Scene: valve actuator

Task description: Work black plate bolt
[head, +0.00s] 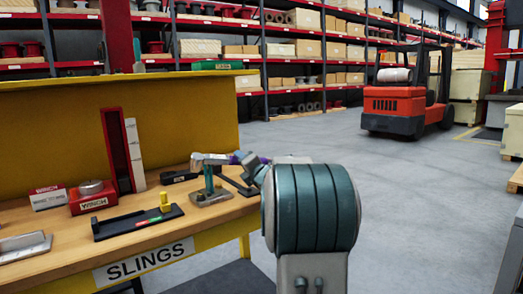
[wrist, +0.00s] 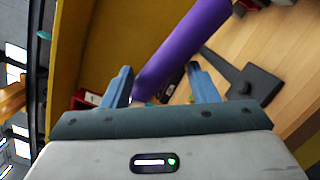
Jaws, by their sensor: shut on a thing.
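My gripper (wrist: 158,80) is shut on a purple cylindrical bar (wrist: 185,45), which runs diagonally between the fingers in the wrist view. In the head view my gripper (head: 252,168) is above the bench's right end, and the purple bar (head: 238,157) shows as a small patch beside it. A black plate (wrist: 256,85) with a small raised knob lies on the bench below and right of the fingers in the wrist view. In the head view a dark plate (head: 238,183) is partly hidden behind my arm. I cannot tell whether the knob is the bolt.
A grey-teal stand (head: 211,194) is just left of my gripper. A yellow panel (head: 60,130) backs the bench. Open floor lies right.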

